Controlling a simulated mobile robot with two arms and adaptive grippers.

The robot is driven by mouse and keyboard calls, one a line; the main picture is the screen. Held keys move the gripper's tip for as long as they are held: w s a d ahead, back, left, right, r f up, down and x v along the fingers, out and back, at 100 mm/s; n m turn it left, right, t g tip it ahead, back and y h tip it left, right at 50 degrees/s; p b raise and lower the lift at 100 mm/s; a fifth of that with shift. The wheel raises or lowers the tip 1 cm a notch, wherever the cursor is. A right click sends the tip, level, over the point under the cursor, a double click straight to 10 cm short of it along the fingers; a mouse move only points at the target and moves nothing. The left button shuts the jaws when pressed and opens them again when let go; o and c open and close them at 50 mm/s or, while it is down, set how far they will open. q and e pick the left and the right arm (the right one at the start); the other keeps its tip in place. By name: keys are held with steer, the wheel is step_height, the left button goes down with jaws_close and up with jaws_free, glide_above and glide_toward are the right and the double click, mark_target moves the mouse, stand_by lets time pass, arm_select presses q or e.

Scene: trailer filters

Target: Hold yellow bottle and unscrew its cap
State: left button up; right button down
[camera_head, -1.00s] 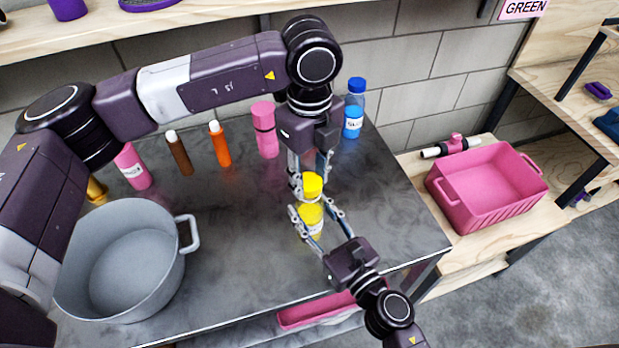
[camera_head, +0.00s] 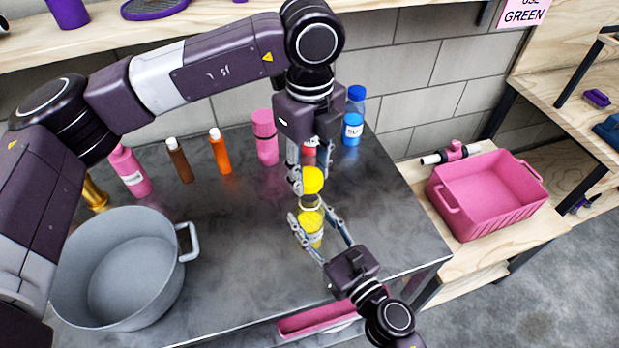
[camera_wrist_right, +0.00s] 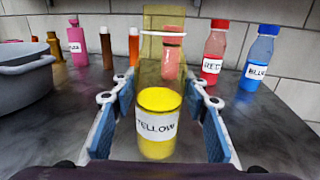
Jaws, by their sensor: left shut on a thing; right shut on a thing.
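The yellow bottle (camera_head: 311,236) stands upright on the dark table, and its clear upper part and open neck show. It also appears in the right wrist view (camera_wrist_right: 157,128), with a white "YELLOW" label. My right gripper (camera_head: 310,226) is shut around the bottle's body from the front. My left gripper (camera_head: 313,184) points down from above and is shut on the round yellow cap (camera_head: 313,180). The cap is just above the neck, off the bottle. The cap and left gripper do not show in the right wrist view.
A grey pot (camera_head: 125,270) stands at the left. Pink (camera_head: 265,137), brown (camera_head: 179,160), orange (camera_head: 220,152) and blue (camera_head: 353,125) bottles line the back. A red bottle (camera_wrist_right: 215,50) is partly behind my left gripper. A pink crate (camera_head: 490,205) is at the right.

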steer(key=c, duration=1)
jaws_free()
steer(key=shift+c, duration=0.2)
steer(key=v, duration=1.2)
